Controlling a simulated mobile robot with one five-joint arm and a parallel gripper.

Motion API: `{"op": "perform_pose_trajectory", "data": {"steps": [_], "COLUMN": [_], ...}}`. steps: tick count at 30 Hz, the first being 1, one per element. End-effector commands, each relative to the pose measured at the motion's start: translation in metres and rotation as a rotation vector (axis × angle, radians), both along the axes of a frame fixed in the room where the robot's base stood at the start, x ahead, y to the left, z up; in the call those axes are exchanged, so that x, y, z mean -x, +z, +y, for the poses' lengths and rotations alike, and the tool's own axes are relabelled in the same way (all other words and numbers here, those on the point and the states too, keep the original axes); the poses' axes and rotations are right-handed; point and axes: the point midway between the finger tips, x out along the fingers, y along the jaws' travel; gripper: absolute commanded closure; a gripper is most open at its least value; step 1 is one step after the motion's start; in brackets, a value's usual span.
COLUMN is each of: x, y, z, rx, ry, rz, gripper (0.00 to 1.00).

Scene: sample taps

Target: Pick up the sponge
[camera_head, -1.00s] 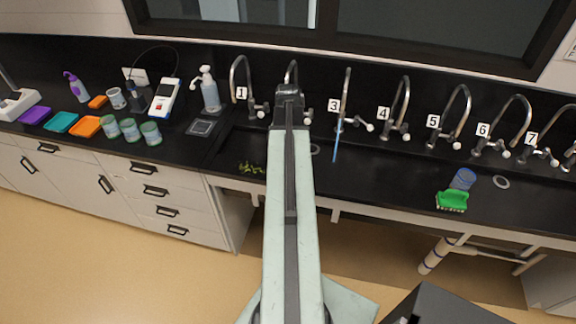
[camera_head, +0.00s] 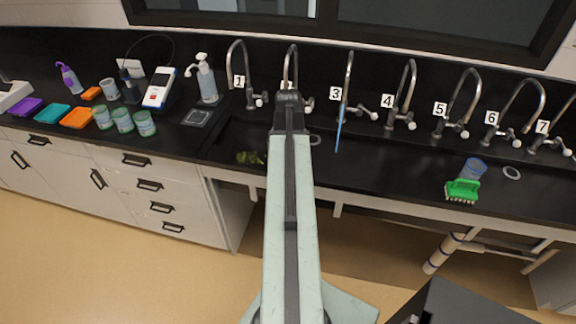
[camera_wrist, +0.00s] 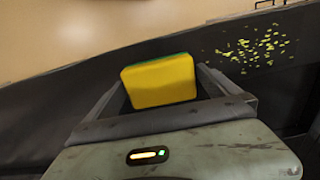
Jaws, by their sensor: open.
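The sponge (camera_wrist: 160,82) is a yellow block with a green layer along its top edge, seen in the wrist view. My gripper (camera_wrist: 165,72) is open, with one finger on each side of the sponge. Gaps seem to show between the sponge and the fingers, but I cannot tell whether either touches it. In the head view my arm covers the middle of the sink area, and the sponge does not show there.
Green-yellow bits (camera_wrist: 250,50) lie on the dark surface beside the sponge. A dark sink counter (camera_head: 400,170) runs along the wall under numbered taps. Several jars and trays crowd the left.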

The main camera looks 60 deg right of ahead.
Motion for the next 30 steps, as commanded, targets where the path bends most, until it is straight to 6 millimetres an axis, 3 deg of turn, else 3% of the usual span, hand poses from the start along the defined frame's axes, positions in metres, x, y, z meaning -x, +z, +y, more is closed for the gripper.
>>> {"op": "perform_pose_trajectory", "data": {"steps": [2,6,8,19,30], "x": [0.0,0.0,0.0,-0.001,-0.001], "y": [0.001,0.002,0.002,0.013,0.087], "z": [0.0,0.0,0.0,0.0,0.001], "rx": [0.0,0.0,0.0,0.0,0.0], "ry": [0.0,0.001,0.001,0.001,0.002], "rz": [0.0,0.0,0.0,0.0,0.0], "gripper": [0.0,0.39,0.52,0.52,0.52]}}
